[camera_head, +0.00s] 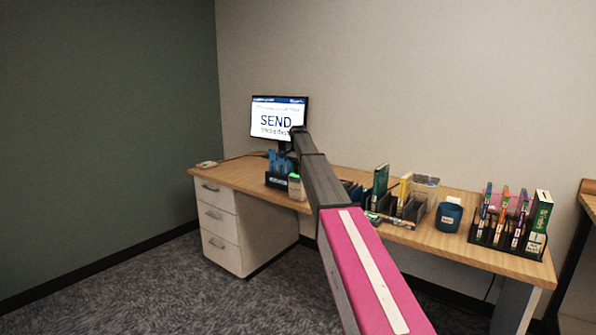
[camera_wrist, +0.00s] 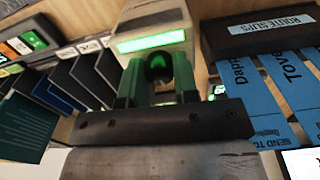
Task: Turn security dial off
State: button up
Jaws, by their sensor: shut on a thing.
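The security dial (camera_wrist: 158,65) is a dark round knob on a pale box (camera_wrist: 152,20) with a glowing green display strip, in the upper middle of the wrist view. My gripper (camera_wrist: 158,72) has its two green-lit fingers on either side of the dial, shut on it. The dial's pointer or markings are too dark to read. In the head view the pale box (camera_head: 295,188) stands at the front edge of the desk, next to my arm. My fingers are hidden there.
The dark route slips holder (camera_wrist: 262,34) with blue slips is right of the box in the wrist view. A rack of dark dividers (camera_wrist: 75,75) is at left. On the desk (camera_head: 238,178) are a monitor (camera_head: 278,118), a blue cup (camera_head: 449,217) and a book rack (camera_head: 488,238).

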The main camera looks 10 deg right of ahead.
jog(key=n, duration=0.5)
jog(key=shift+n, duration=2.3)
jog(key=o, duration=0.9)
jog(key=shift+o, duration=0.2)
jog(key=shift+r, duration=0.1)
notch_tip(320, 180, up, 11)
jog(key=shift+f, duration=0.2)
jog(key=shift+s, duration=0.1)
